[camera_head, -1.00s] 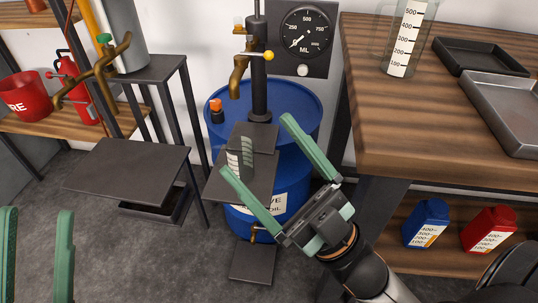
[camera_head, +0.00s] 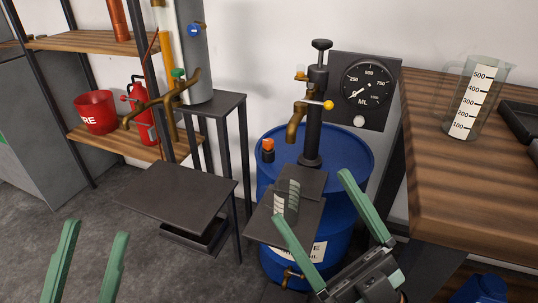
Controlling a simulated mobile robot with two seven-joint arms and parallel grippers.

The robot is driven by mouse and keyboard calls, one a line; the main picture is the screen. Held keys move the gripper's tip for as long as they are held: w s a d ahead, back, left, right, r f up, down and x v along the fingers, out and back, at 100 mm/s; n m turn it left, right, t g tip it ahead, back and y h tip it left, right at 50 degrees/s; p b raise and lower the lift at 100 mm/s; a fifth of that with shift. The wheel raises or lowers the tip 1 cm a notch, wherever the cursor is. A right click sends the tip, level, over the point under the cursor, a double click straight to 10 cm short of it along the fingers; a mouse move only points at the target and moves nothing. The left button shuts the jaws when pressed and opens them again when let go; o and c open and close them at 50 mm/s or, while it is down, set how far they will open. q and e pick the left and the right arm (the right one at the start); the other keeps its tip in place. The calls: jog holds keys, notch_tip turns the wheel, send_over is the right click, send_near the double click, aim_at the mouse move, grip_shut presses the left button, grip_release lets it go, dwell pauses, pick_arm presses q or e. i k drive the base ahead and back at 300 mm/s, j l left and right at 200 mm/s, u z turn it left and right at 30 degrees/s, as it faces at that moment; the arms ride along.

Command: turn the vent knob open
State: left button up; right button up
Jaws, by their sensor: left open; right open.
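A small orange-red knob on a dark stub (camera_head: 268,146), which looks like the vent knob, stands on the left of the blue drum's lid (camera_head: 344,152). My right gripper (camera_head: 312,195) is open and empty, in front of the drum and to the right of and below the knob in the picture. My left gripper (camera_head: 96,229) is open and empty at the lower left, well away from the drum. Neither gripper visibly touches the knob. The knob's exact turn angle is too small to read.
A pump with a brass spout (camera_head: 296,122) and yellow-tipped lever rises from the drum. A small graduated cup (camera_head: 286,200) stands on a dark platform before it. A dark stand (camera_head: 180,190) is to the left. A wooden table (camera_head: 470,190) bounds the right.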

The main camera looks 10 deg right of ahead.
aim_at(268, 143)
jog(key=i+j+z, duration=0.15)
jog(key=i+j, duration=0.15)
jog(key=i+j+z, duration=0.2)
jog(key=i+j, duration=0.15)
jog(key=i+j+z, duration=0.15)
jog(key=j, duration=0.3)
jog(key=i+j+z, duration=0.15)
jog(key=i+j, duration=0.25)
